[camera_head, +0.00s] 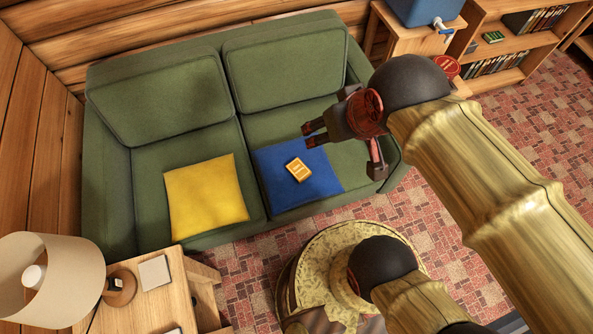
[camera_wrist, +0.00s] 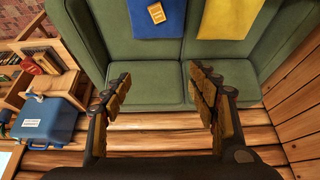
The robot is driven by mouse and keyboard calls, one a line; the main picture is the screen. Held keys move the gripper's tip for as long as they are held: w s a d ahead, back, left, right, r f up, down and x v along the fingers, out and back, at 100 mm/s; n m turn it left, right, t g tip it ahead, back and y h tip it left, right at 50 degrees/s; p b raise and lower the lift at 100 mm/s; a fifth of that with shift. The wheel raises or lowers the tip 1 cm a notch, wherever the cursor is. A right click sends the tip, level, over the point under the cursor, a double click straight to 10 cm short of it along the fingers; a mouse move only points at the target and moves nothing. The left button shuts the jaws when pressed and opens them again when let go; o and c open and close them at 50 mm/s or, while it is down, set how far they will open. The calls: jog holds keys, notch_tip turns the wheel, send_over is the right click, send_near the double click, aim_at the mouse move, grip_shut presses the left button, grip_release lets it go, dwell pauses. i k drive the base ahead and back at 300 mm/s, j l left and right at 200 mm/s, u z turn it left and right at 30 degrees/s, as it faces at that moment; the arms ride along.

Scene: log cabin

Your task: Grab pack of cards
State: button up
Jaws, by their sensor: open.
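A small yellow-orange pack of cards (camera_head: 298,169) lies on the blue cushion (camera_head: 322,186) on the right seat of the green sofa (camera_head: 180,95). It also shows at the top of the wrist view (camera_wrist: 157,13), beyond the fingertips. My gripper (camera_head: 342,154) is open and empty, above the right part of the sofa, to the upper right of the pack in the head view. The pack is fully visible and apart from the fingers.
A yellow cushion (camera_head: 206,194) lies on the left seat. The sofa's right armrest is close to my gripper. A wooden side table with a lamp (camera_head: 50,275) stands at lower left. A blue cooler (camera_head: 426,10) and bookshelf (camera_head: 520,45) stand at upper right.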

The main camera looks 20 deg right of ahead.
aim_at(296, 168)
jog(key=u, duration=0.4)
jog(key=l+u, duration=0.1)
jog(key=u, duration=0.7)
jog(key=l+u, duration=0.1)
jog(key=u, duration=0.25)
jog(key=k+l, duration=0.4)
jog(key=l, duration=0.15)
jog(key=k+l+u, duration=0.15)
jog(key=k+l, duration=0.25)
jog(key=l, duration=0.1)
